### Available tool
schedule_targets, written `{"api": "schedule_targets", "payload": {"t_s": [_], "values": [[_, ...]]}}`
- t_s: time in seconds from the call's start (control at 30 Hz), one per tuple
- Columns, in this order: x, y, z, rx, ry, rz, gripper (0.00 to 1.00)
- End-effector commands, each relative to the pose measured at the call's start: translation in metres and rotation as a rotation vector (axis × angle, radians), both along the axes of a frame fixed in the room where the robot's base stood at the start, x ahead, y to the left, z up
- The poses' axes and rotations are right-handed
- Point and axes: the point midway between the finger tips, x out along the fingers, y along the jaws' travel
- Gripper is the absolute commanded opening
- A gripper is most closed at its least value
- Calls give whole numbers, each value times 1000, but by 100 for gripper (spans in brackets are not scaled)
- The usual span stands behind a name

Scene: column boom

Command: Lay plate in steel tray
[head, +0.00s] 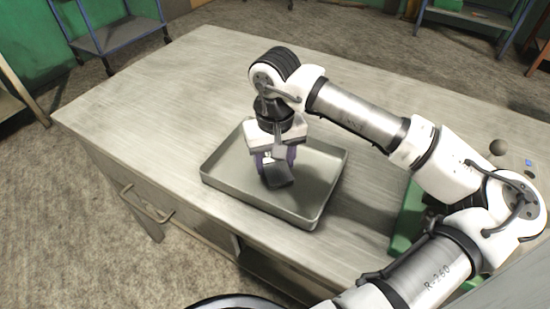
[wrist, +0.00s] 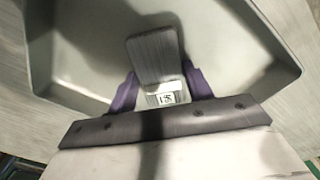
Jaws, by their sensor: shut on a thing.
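The plate (head: 279,176) is a small dark grey brushed-metal piece, seen below my gripper in the head view. It also shows in the wrist view (wrist: 155,56), with a white label marked in black near the fingers. My gripper (head: 274,160) points down inside the steel tray (head: 222,184), its purple fingers shut on the plate. In the wrist view my gripper (wrist: 161,92) has one finger on each side of the plate's near end. The tray is shallow, grey and rectangular with raised walls. I cannot tell whether the plate touches its floor.
The tray stands on a pale worktop (head: 150,90) with a drawer handle (head: 147,204) at the front. The worktop's left and back areas are clear. A green object (head: 405,222) lies to the right, partly behind my arm. A dark round knob (head: 497,147) is farther right.

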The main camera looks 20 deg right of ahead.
Motion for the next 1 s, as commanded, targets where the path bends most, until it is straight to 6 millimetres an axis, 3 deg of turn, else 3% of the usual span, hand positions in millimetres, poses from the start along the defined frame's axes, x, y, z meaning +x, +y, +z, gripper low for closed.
{"api": "schedule_targets", "payload": {"t_s": [0.07, 0.1, 0.23, 0.67, 1.0], "values": [[0, 0, -3, 0, -1, 0, 6], [0, 0, -1, 0, 0, 0, 56], [0, 0, -1, 0, 0, 0, 72], [0, 0, 7, -1, -1, 0, 72], [1, 0, 78, -2, -3, -1, 72]]}}
